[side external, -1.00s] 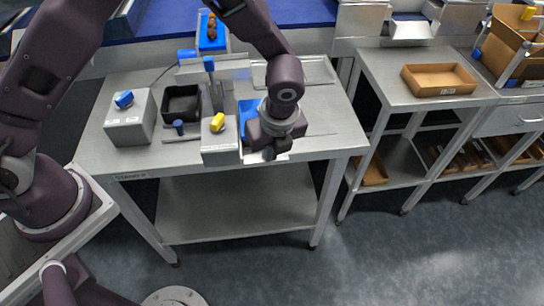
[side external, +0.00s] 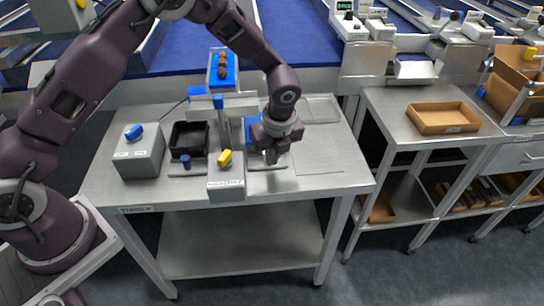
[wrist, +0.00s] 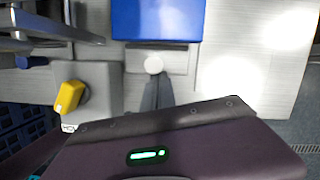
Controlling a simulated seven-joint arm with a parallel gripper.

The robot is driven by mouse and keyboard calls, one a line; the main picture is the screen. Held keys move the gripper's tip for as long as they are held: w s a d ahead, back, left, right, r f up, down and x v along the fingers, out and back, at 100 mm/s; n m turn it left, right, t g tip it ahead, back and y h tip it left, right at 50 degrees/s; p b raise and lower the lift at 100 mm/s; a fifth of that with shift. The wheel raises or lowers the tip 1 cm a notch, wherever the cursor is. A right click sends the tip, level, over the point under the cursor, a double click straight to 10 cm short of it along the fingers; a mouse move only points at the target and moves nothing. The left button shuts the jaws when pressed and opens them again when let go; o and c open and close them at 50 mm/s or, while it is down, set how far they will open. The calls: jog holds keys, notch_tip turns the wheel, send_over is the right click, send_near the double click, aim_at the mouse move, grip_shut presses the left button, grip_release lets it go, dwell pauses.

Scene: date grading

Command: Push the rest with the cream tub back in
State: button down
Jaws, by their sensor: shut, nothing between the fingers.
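In the wrist view a small cream round tub (wrist: 154,65) sits on a pale grey flat piece (wrist: 180,60), which I take to be the rest. It lies just in front of a blue panel (wrist: 157,20). My gripper (wrist: 156,84) is shut and empty, its fingertips close to the tub on the near side; whether they touch it I cannot tell. In the side view my gripper (side external: 271,158) points down low over the steel table, right of the box with the yellow knob. My gripper and wrist hide the tub there, and part of the blue panel (side external: 248,132).
A grey box with a yellow knob (side external: 225,158) stands close left of my gripper. Further left are a black tray (side external: 188,126) and a box with a blue knob (side external: 134,132). Dates lie on a blue tray at the back. The steel table (side external: 325,180) is clear to the right.

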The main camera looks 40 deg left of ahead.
jog(key=d, duration=0.1)
jog(key=s+d+r, duration=0.1)
jog(key=d, duration=0.1)
jog(key=shift+s+d+r, duration=0.2)
jog(key=shift+s+d, duration=0.1)
jog(key=shift+s, duration=0.1)
jog(key=s+a+r+n+t, duration=0.1)
jog(key=s+a+r+n, duration=0.2)
jog(key=r, duration=0.7)
jog(key=s+a+r+n, duration=0.1)
jog(key=s+r+n, duration=0.3)
jog(key=r, duration=0.5)
jog(key=s+a+r+n+t+h, duration=0.1)
jog(key=s+a+r+n, duration=0.1)
jog(key=s+n, duration=0.6)
jog(key=s+a+r+n+t+h, duration=0.1)
jog(key=s+a+r+n+t, duration=0.1)
jog(key=s+n, duration=0.7)
jog(key=s+a+r, duration=0.1)
jog(key=s, duration=0.3)
jog(key=shift+r, duration=0.25)
jog(key=shift+a, duration=0.1)
